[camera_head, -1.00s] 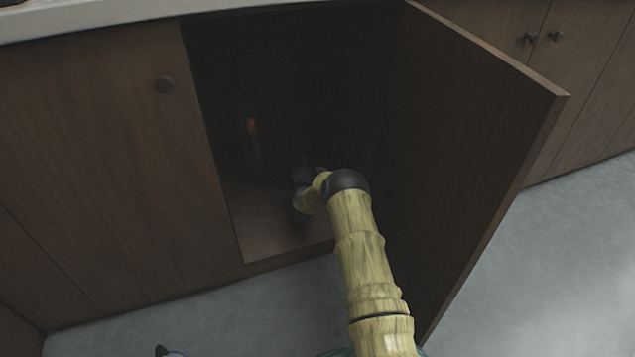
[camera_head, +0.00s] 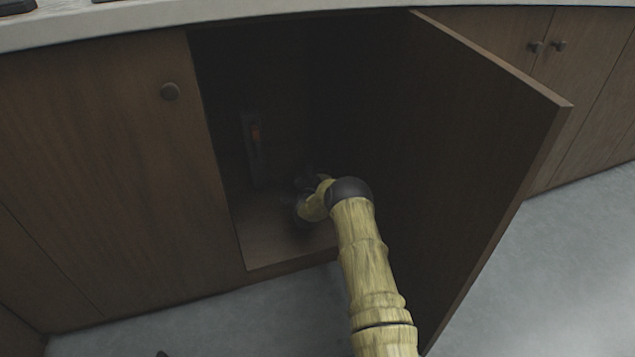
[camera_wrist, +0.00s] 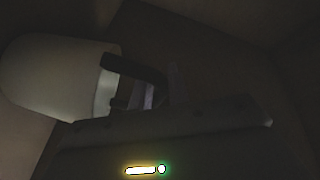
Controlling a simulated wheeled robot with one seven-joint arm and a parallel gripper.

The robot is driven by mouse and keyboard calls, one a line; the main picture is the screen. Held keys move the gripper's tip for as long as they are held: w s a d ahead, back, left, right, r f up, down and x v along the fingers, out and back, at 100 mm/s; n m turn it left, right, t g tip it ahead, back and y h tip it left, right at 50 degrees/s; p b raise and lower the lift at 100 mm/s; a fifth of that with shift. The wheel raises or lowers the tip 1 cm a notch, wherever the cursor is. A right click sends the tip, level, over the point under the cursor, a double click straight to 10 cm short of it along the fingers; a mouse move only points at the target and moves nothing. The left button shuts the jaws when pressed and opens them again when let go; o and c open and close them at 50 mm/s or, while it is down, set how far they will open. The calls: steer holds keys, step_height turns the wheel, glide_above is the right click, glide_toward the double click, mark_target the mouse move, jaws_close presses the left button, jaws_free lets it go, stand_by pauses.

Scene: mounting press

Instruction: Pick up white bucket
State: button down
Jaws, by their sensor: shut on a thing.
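The white bucket (camera_wrist: 50,78) shows at the left of the wrist view as a pale, rounded body with a lighter band at its right end. My gripper (camera_wrist: 112,88) has its dark fingers at that band and is shut on the bucket there. In the head view my arm reaches into the open cabinet, and its end (camera_head: 310,195) is dim in the shadow. The bucket cannot be made out in the head view, being hidden by the arm and the dark.
The open cabinet door (camera_head: 480,150) stands close on the right of my arm. A closed door (camera_head: 100,150) is on the left. An upright object with an orange part (camera_head: 256,140) stands inside the cabinet. The counter (camera_head: 200,14) runs above. Grey floor (camera_head: 570,270) is clear at right.

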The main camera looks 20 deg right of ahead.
step_height(320, 180, up, 10)
steer(key=p, duration=0.7)
stand_by(0.4)
